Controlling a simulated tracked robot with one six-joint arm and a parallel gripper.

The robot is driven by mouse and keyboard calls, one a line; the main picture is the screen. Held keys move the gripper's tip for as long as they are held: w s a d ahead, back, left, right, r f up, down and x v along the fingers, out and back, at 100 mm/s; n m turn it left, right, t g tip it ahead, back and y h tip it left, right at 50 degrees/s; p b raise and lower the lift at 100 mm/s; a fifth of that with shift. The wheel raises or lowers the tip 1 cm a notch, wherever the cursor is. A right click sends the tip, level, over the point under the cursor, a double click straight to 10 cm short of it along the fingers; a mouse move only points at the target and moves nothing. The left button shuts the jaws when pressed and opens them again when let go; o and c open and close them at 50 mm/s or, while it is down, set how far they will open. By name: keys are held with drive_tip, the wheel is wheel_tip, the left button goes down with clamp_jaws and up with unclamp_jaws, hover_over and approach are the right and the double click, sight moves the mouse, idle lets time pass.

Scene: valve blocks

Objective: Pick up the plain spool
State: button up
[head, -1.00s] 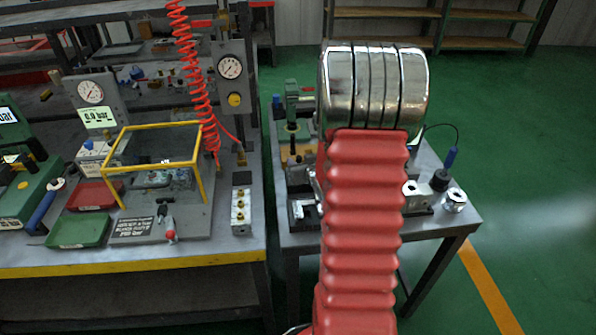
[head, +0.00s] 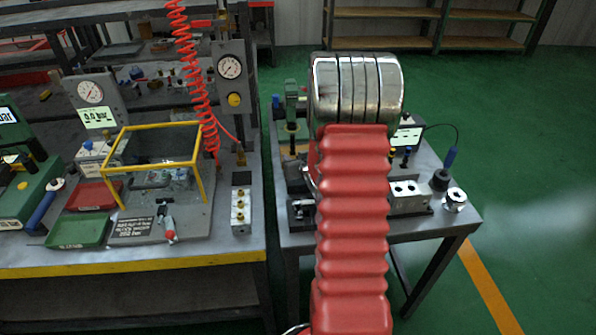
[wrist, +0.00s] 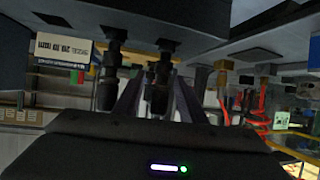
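In the wrist view, which looks upside down, my gripper (wrist: 157,100) shows two dark fingers standing apart, so it is open. Two dark, narrow spool-like parts stand side by side on a dark surface. One dark part (wrist: 163,70) lies in line with the gap between the fingers. The other dark part (wrist: 110,65) is left of the left finger. I cannot tell which is the plain spool, nor whether a finger touches either. In the head view my red-sleeved arm hides my gripper. A silver valve block (head: 408,197) with holes sits right of the arm.
The right-hand table (head: 350,236) also carries a silver round part (head: 455,199), a black-based blue-handled tool (head: 445,170) and a green press (head: 293,115). The left bench has a yellow frame (head: 155,164) and a green tray (head: 80,231). Green floor is clear at right.

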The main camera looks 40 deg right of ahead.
idle(0.4)
clamp_jaws()
idle(0.4)
